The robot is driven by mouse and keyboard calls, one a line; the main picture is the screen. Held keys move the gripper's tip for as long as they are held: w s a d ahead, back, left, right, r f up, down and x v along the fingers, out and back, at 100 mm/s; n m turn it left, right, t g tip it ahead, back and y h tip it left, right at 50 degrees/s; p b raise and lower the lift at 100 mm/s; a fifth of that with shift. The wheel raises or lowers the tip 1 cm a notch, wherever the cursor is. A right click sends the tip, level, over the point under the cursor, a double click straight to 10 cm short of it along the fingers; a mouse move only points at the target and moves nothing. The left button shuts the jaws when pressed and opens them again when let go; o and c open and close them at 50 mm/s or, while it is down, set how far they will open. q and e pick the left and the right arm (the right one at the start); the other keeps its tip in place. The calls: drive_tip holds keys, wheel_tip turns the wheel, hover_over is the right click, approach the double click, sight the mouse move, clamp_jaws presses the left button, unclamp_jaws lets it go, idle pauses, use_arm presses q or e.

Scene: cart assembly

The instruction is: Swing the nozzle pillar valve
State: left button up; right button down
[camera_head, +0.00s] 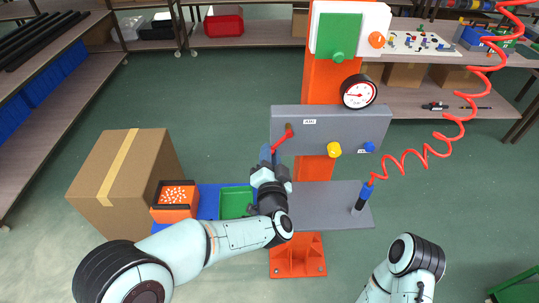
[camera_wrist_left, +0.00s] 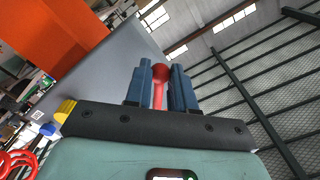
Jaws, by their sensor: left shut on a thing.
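The red valve lever (camera_head: 281,140) sticks out from the grey panel (camera_head: 315,115) on the orange pillar (camera_head: 318,85), tilted, with its pivot end at upper right. My left gripper (camera_head: 270,154) is at the lever's lower left end, shut on it. In the left wrist view, the red lever (camera_wrist_left: 158,95) stands between the two blue fingers (camera_wrist_left: 160,86), with its round red end near the fingertips. The grip contact is partly hidden in the head view. Of my right arm, only links show at the lower right; its gripper is out of view.
A yellow knob (camera_head: 334,149) and a blue knob (camera_head: 369,147) sit on the panel. Below is a grey shelf (camera_head: 325,205) with a blue-tipped nozzle (camera_head: 363,195) on a coiled red hose (camera_head: 440,145). An orange bin (camera_head: 175,200), a green tray (camera_head: 235,203) and a cardboard box (camera_head: 125,180) stand left.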

use_arm(q)
drive_tip(key=shift+d+f, duration=0.6)
drive_tip(key=shift+d, duration=0.45)
drive_tip(key=shift+o, duration=0.3)
drive_tip(key=shift+d+f, duration=0.15)
drive_tip(key=shift+d, duration=0.95)
drive_tip(key=o, duration=0.9)
drive_tip(key=shift+a, duration=0.1)
